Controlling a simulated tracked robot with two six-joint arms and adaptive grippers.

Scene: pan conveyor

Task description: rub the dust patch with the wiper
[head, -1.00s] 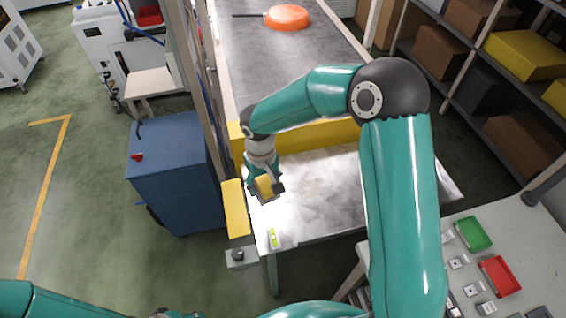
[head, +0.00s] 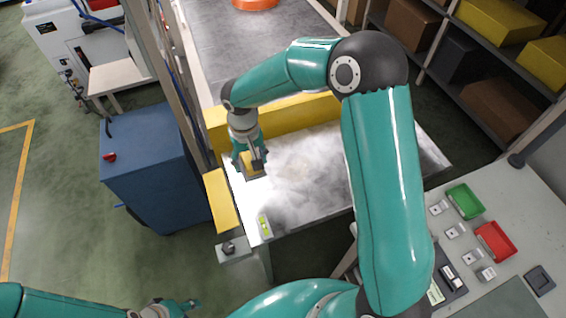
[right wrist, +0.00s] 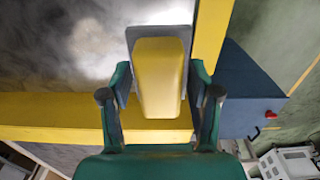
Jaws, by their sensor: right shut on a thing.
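In the head view my right gripper (head: 255,158) is low over the left part of the metal table (head: 330,195), close to the yellow guard. It is shut on the wiper, a yellow block on a grey pad (right wrist: 158,75), which shows between both fingers in the right wrist view. I cannot tell whether the pad touches the table. The dust patch (head: 296,168) is a faint brownish smudge on the table, to the right of the wiper and apart from it. My left gripper (head: 182,306) is at the bottom edge of the head view, small and partly cut off; its opening is unclear.
A yellow guard (head: 290,118) runs along the table's far edge, with the conveyor (head: 240,60) and an orange pan (head: 255,3) beyond. A yellow block (head: 221,200) and a small level (head: 264,225) are at the left edge. A blue cabinet (head: 150,170) stands left.

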